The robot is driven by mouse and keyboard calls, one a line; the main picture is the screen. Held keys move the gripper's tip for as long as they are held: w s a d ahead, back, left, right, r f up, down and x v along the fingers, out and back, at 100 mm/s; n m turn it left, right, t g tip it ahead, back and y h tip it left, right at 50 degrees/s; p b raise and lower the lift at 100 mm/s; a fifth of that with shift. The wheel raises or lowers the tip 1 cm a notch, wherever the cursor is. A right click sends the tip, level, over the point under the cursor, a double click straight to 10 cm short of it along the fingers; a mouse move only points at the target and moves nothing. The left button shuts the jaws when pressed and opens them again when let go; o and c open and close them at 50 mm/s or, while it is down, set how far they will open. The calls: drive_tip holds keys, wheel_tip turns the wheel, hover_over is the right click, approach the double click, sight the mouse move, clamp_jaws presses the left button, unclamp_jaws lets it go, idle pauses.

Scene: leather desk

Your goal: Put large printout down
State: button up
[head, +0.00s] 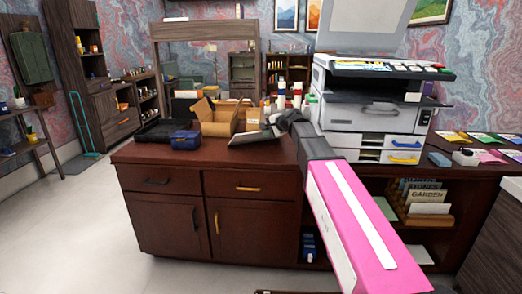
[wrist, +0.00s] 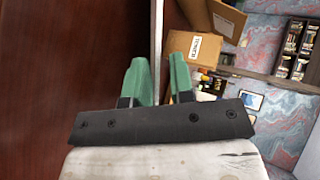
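In the wrist view the two green fingers of my gripper (wrist: 161,78) stand apart with a narrow gap. My pink arm reaches in from the lower right of the head view.
An open cardboard box (head: 216,117) stands behind the panel and also shows in the wrist view (wrist: 191,54). A blue box (head: 185,140) and a black tray (head: 160,130) are left of it. A printer (head: 367,110) stands to the right. Bottles (head: 281,96) stand behind my gripper.

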drive_tip(key=v, duration=0.6)
drive_tip(key=shift+s+d, duration=0.15)
drive_tip(key=shift+d, duration=0.05)
drive_tip(key=shift+r, duration=0.1)
wheel_tip(320, 180, up, 7)
drive_tip(key=s+d, duration=0.2)
drive_tip(key=s+d+f+n+g+h, duration=0.1)
drive_tip(key=s+d+f, duration=0.15)
drive_tip(key=f, duration=0.55)
drive_tip(key=s+d+f+n+g+h, duration=0.1)
drive_tip(key=s+d+f+h, duration=0.15)
drive_tip(key=f, duration=0.55)
drive_tip(key=s+d+f+n+g+h, duration=0.15)
drive_tip(key=s+f, duration=0.25)
drive_tip(key=f, duration=0.4)
drive_tip(key=s+d+f+n+g+h, duration=0.2)
drive_tip(key=s+d+f, duration=0.2)
drive_tip(key=s+f, duration=0.4)
drive_tip(key=s+d+f+n+g+h, duration=0.2)
drive_tip(key=s+d+f, duration=0.3)
drive_tip(key=s+f, duration=0.4)
wheel_tip(320, 180, down, 3)
drive_tip(key=shift+s+d+f, duration=0.1)
drive_tip(key=shift+s+d, duration=0.1)
drive_tip(key=shift+n, duration=0.25)
